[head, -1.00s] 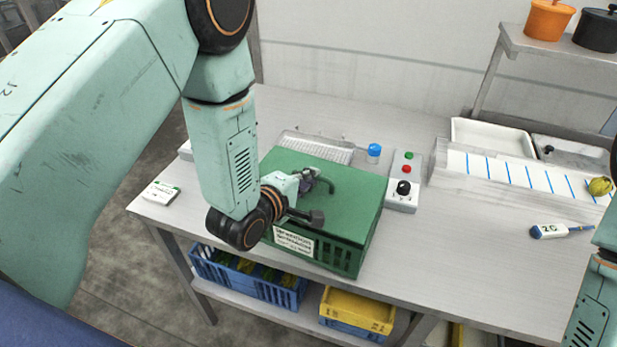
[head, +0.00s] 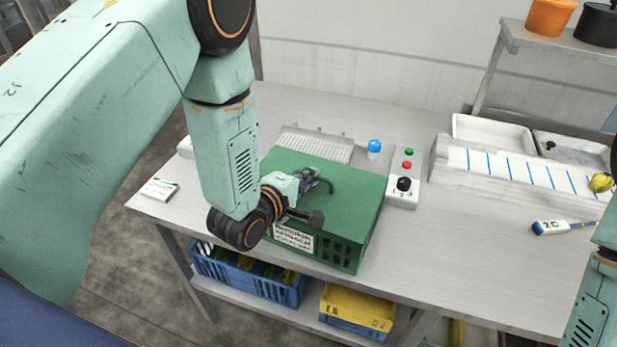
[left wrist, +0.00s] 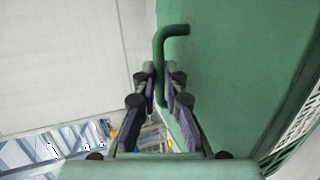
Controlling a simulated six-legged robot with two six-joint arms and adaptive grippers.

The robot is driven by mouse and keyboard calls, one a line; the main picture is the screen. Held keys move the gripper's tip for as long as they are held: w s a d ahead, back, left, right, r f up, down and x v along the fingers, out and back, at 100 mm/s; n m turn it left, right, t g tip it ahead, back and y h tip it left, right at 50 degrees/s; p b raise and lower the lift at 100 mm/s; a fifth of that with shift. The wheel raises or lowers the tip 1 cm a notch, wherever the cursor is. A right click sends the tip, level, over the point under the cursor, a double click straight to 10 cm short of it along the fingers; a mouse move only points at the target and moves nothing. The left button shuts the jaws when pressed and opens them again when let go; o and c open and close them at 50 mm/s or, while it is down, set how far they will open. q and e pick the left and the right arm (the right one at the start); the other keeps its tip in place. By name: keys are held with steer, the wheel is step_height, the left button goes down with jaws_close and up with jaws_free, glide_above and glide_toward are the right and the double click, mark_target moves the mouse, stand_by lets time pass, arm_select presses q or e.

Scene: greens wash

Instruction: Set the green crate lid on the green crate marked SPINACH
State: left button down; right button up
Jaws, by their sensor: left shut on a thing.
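The green crate lid (head: 350,189) lies over the top of the green crate (head: 343,250) on the steel table. Its edges look roughly in line with the crate's walls; my arm hides the near left corner. The crate has a white label on its front, too blurred to read. My left gripper (head: 312,184) is shut on the lid's bent handle. In the left wrist view the handle (left wrist: 174,32) runs between the two fingers (left wrist: 160,88), with the green lid top to the right. My right gripper is not in view; only part of that arm shows at the right edge.
A control box (head: 405,178) with buttons and a knob stands right of the crate. A white rack (head: 315,145) and a blue-capped jar (head: 374,149) are behind it. A blue-striped board (head: 520,170) and a thermometer-like tool (head: 552,228) lie right. Blue (head: 250,280) and yellow (head: 357,307) crates sit below.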

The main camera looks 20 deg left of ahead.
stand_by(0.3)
arm_select(q)
steer(key=c, duration=1.4)
jaws_free()
steer(key=shift+o, duration=0.2)
steer(key=shift+s, duration=0.1)
steer(key=v, duration=1.1)
steer(key=shift+s+a+r, duration=0.15)
steer(key=shift+s+r, duration=0.05)
steer(key=shift+s, duration=0.15)
